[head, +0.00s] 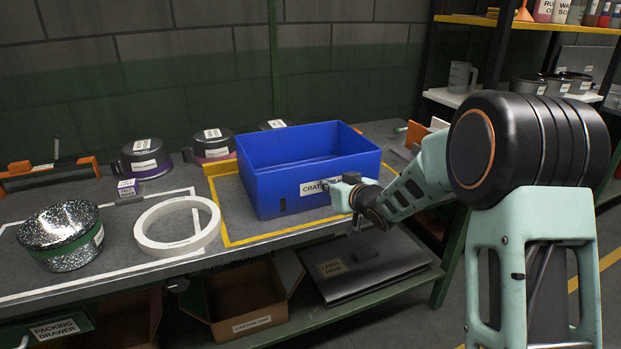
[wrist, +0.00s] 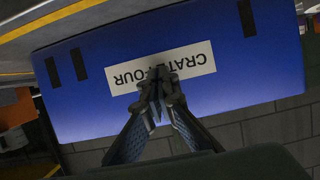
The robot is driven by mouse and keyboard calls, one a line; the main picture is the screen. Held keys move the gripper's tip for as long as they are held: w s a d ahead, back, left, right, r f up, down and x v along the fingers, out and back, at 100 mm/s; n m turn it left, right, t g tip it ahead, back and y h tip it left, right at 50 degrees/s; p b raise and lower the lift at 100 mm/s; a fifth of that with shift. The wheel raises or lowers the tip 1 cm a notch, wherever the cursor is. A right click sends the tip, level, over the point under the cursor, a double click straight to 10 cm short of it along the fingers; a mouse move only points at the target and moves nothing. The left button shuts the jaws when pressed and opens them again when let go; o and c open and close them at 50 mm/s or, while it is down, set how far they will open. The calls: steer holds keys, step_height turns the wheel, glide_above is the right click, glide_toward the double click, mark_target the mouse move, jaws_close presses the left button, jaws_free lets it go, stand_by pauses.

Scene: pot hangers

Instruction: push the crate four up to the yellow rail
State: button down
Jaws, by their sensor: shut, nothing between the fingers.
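Crate four (head: 285,188) is a blue open box, upright on the workbench inside a yellow outline. Its white label, upside down in the wrist view, reads CRATE FOUR on the blue wall (wrist: 225,100). A thick yellow strip (head: 219,168), apparently the yellow rail, shows behind the crate's left side; the crate hides the rest, so I cannot tell the gap. My gripper (head: 345,189) is at the crate's near wall, over the label. In the wrist view its fingertips (wrist: 160,80) are together with nothing between them. I cannot tell whether they touch the wall.
A white ring (head: 177,246) and a speckled pot (head: 62,236) lie left of the crate. Pots with dark lids (head: 146,158) stand at the back left. A lower shelf holds a cardboard box (head: 240,306). The crate looks empty where I see inside.

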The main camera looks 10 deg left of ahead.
steer(key=shift+w+a+r, duration=0.1)
steer(key=shift+w+a, duration=0.4)
steer(key=shift+w, duration=0.15)
steer(key=shift+w+a, duration=0.45)
steer(key=shift+w, duration=0.2)
steer(key=shift+s+d, duration=0.7)
steer(key=shift+s, duration=0.3)
steer(key=shift+s+d, duration=0.65)
steer(key=shift+s, duration=0.35)
steer(key=shift+s+d, duration=0.7)
steer(key=shift+s, duration=0.3)
